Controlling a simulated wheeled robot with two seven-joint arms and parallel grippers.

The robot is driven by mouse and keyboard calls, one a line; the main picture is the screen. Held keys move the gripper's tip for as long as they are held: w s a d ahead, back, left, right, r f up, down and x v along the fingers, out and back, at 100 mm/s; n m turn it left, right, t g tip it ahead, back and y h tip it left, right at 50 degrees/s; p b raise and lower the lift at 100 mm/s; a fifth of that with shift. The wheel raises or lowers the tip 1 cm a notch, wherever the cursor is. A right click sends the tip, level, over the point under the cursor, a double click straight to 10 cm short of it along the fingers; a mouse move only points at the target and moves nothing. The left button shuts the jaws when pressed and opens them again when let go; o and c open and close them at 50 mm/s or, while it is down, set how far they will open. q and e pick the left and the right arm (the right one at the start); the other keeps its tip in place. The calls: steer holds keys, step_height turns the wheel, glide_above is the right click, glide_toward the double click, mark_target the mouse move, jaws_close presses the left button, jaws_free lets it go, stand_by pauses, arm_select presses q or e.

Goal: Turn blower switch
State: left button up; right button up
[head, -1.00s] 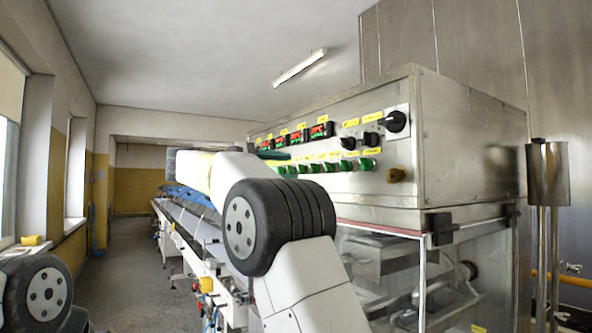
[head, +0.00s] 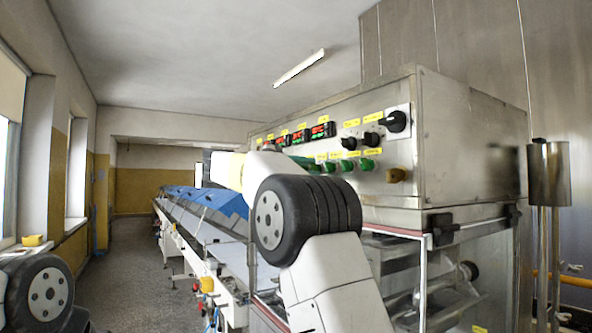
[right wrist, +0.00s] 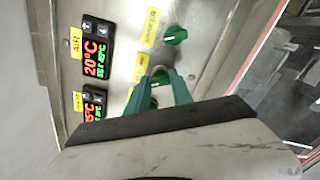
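The control panel carries a row of green switches (head: 347,166) under yellow labels; I cannot read which label names the blower. In the right wrist view, a green switch (right wrist: 175,35) sits beside a yellow label. My right gripper (right wrist: 160,84) is close to the panel, its green fingers apart around another switch position; a rounded knob shows between the tips. I cannot tell whether the fingers touch it. In the head view my right arm hides most of this gripper and the left switches. My left gripper is not in view.
Red digital displays (head: 322,130) and black knobs (head: 397,122) are above and right of the switches. A brown-yellow knob (head: 395,175) sits lower right. The conveyor (head: 205,235) with blue covers (head: 210,199) runs back left. Open floor (head: 125,260) lies left of it.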

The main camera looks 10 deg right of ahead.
jaws_close()
steer(key=m, duration=0.5)
steer(key=shift+m, duration=0.3)
steer(key=m, duration=0.6)
steer(key=shift+f, duration=0.1)
steer(key=shift+m, duration=0.3)
steer(key=o, duration=0.9)
jaws_free()
steer(key=shift+c, duration=0.2)
steer(key=shift+a, duration=0.1)
